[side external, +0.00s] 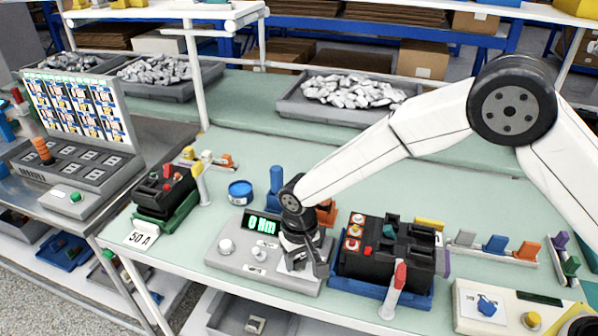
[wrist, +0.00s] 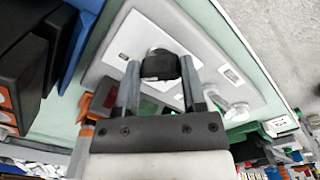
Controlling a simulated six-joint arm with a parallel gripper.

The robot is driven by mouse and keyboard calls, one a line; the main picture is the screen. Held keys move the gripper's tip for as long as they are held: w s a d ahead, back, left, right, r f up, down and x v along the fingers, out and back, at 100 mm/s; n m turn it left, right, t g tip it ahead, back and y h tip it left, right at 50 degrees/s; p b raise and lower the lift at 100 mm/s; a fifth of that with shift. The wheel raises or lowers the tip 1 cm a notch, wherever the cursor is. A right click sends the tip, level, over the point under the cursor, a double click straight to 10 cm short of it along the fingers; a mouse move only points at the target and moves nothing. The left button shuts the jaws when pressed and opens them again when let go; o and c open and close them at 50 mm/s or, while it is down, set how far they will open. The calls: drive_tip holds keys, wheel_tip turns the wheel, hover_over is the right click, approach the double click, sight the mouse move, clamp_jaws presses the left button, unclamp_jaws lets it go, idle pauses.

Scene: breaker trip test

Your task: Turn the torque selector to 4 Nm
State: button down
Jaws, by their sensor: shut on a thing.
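The torque unit is a light grey box (side external: 232,262) at the front middle of the bench. Its green display (side external: 261,224) seems to read 0 Nm. My gripper (side external: 306,262) is lowered over the right part of this box. In the wrist view, the torque selector (wrist: 160,66), a dark round knob with a silvery top, sits between my two fingertips (wrist: 160,82). The gripper is shut on it. In the side view the gripper hides the selector, and I cannot read its pointer setting.
A black breaker block (side external: 385,262) on a blue base stands close to the right of my gripper. A round knob (side external: 226,246) and a small toggle (side external: 259,254) are on the box's left. A blue tape roll (side external: 240,192) lies behind.

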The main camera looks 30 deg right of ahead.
sight(299, 260)
drive_tip(key=shift+n, duration=0.3)
drive_tip(key=n, duration=0.4)
drive_tip(key=shift+n, duration=1.9)
drive_tip(key=shift+c, duration=0.8)
unclamp_jaws()
drive_tip(key=shift+r, duration=0.1)
drive_tip(key=shift+r, duration=3.9)
